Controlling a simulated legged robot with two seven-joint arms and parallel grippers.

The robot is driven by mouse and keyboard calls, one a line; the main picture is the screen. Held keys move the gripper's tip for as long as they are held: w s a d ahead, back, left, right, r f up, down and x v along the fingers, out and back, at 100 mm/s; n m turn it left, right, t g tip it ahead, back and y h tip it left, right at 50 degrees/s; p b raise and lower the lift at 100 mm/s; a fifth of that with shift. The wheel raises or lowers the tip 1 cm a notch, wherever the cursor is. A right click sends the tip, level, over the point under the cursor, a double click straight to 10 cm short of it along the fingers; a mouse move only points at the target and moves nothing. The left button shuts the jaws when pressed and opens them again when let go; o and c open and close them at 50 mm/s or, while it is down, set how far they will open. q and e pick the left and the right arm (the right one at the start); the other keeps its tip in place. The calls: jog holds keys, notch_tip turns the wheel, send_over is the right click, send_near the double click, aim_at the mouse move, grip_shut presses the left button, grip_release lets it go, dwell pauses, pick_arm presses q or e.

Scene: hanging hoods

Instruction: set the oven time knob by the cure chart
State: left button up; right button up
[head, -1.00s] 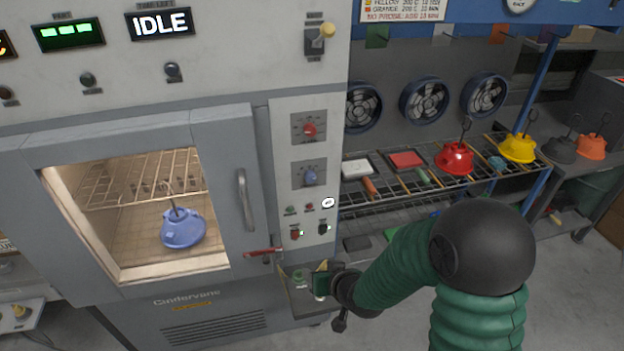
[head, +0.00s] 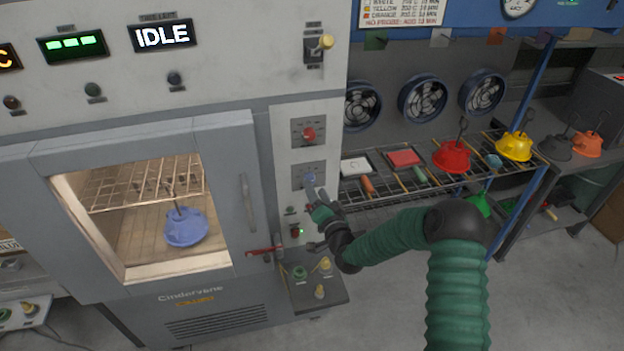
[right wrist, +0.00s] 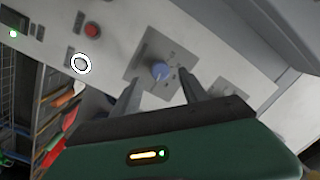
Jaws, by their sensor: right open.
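The oven (head: 110,240) has a right-hand control panel (head: 291,130) with a red knob (head: 309,134) above a blue knob (head: 309,176). I cannot read which is the time knob. My right gripper (head: 318,196) is open at the panel, just below the blue knob. In the right wrist view the blue knob (right wrist: 160,71) shows beyond and between the open fingers (right wrist: 161,92), with no clear contact. The cure chart (head: 402,12) is cut off at the top, its small print hardly legible. A blue hood (head: 186,227) hangs inside the oven. My left gripper is out of view.
The oven display (head: 162,35) reads IDLE. The door handle (head: 248,202) and a red lever (head: 265,251) are left of my gripper. A small shelf with knobs (head: 318,296) juts out below. A rack (head: 365,197) with red and yellow hoods stands right.

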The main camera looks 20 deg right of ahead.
aim_at(312, 181)
jog(key=shift+w+d+p, duration=0.15)
jog(key=shift+w+d, duration=0.05)
jog(key=shift+w, duration=0.8)
jog(key=shift+w+d+p, duration=0.15)
jog(key=shift+w, duration=0.8)
jog(key=shift+a, duration=0.15)
jog(key=c, duration=0.4)
grip_shut()
